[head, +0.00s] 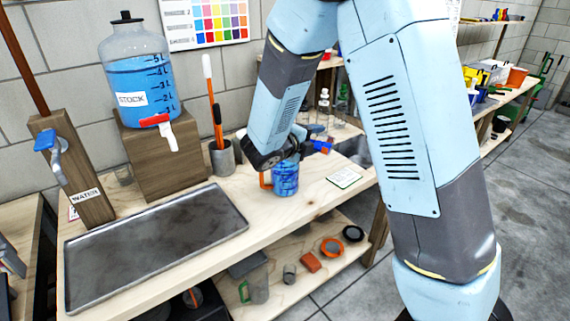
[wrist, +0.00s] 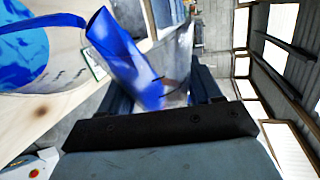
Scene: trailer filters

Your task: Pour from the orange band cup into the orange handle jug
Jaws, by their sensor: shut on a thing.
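The jug with the orange handle (head: 264,181) stands on the wooden bench in the head view and holds blue liquid (head: 287,184). My gripper (head: 302,140) is above it, shut on a clear cup (head: 322,147) that lies steeply tilted. In the wrist view the cup (wrist: 172,60) sits between my fingers with blue liquid along its side up to the mouth. A blue strip runs from the mouth toward a round blue area (wrist: 22,58) at the left, which appears to be the jug. The orange band is hard to make out, and my wrist hides part of the cup.
A STOCK tank (head: 138,80) with a red-handled tap stands on a wooden block at the left. A metal tray (head: 155,243) lies in front of it. A pot of tools (head: 221,158) is left of the jug. A small card (head: 345,179) lies to the right.

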